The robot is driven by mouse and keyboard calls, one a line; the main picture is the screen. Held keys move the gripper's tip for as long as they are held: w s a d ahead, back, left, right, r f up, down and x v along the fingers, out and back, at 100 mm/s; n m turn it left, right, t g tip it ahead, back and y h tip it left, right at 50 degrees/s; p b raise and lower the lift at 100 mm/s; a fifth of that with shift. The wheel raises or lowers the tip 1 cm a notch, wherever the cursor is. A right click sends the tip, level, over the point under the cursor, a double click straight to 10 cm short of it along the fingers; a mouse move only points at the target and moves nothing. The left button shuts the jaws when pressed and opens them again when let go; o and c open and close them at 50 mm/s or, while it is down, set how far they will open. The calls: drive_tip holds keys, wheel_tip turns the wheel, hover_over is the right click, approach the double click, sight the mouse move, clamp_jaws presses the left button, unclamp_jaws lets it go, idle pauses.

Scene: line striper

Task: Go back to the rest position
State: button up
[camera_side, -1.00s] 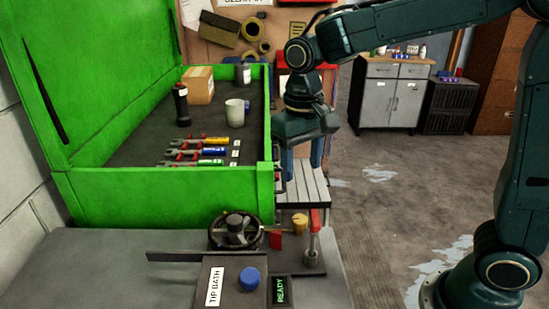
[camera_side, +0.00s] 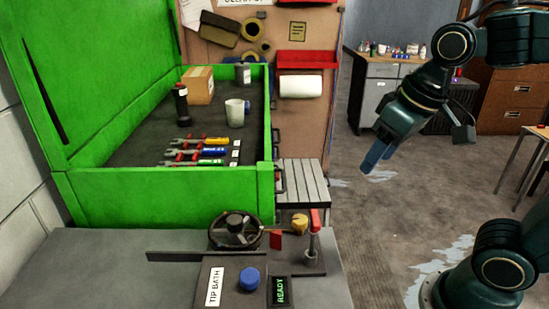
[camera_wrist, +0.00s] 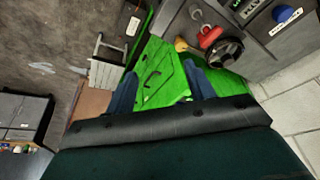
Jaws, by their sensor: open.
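My gripper (camera_side: 377,157) hangs over the open floor at the right of the side view, clear of the green box and the slatted step. Its blue fingers point down and slightly left. In the wrist view the two blue fingers (camera_wrist: 160,88) are spread apart with nothing between them.
The open green box (camera_side: 160,195) holds wrenches, a mug (camera_side: 235,112), a carton (camera_side: 198,85) and a flashlight (camera_side: 181,104). A grey cabinet (camera_side: 376,95) stands behind.

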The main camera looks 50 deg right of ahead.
drive_tip(key=shift+n+t, duration=0.3)
drive_tip(key=shift+t, duration=0.5)
drive_tip(key=s, duration=0.3)
drive_tip(key=s+d+f, duration=0.1)
drive_tip(key=s, duration=0.1)
drive_tip(key=shift+w, duration=0.15)
drive_tip(key=n+g, duration=0.1)
drive_tip(key=g, duration=0.5)
hover_over(300, 218)
wheel_tip(300, 218, down, 4)
drive_tip(key=shift+a+r, duration=0.1)
drive_tip(key=shift+r, duration=0.05)
wheel_tip(300, 218, down, 14)
drive_tip(key=shift+r, duration=0.1)
idle(0.3)
